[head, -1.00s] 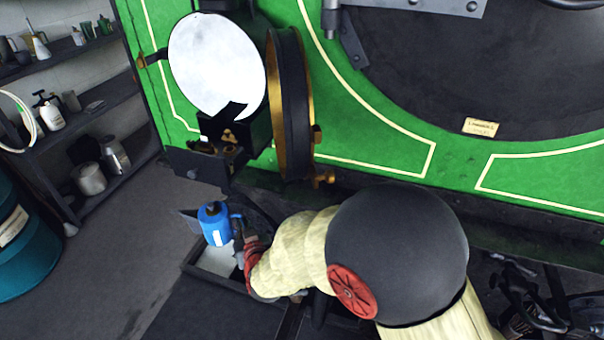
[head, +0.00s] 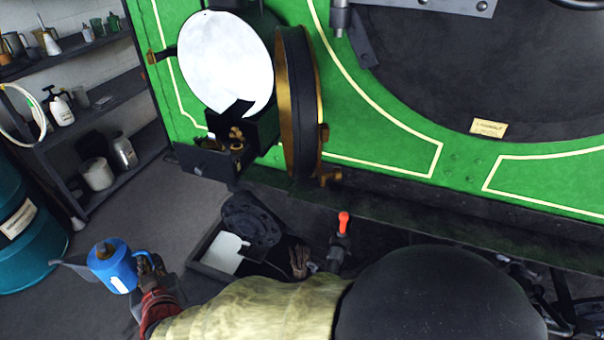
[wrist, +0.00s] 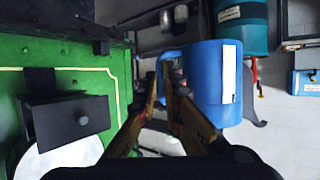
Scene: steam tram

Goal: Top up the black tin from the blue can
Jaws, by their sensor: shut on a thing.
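The blue can (head: 113,268) is held by my gripper (head: 152,272), out over the floor at lower left in the head view. It looks roughly upright, with a grey spout pointing left. In the wrist view the can (wrist: 205,90) sits beyond the fingers of my gripper (wrist: 167,92), which are shut on its handle side. A black box with brass fittings, apparently the black tin (head: 262,128), is below the white disc on the green front. A black box with a round knob also shows at left in the wrist view (wrist: 50,125). Its contents cannot be seen.
A brass-rimmed round door (head: 300,100) stands open right of the white disc (head: 225,62). Below are an open tray (head: 205,272) and a red-handled valve (head: 343,222). A teal drum (head: 20,250) and loaded shelves (head: 95,135) stand left. Floor between is clear.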

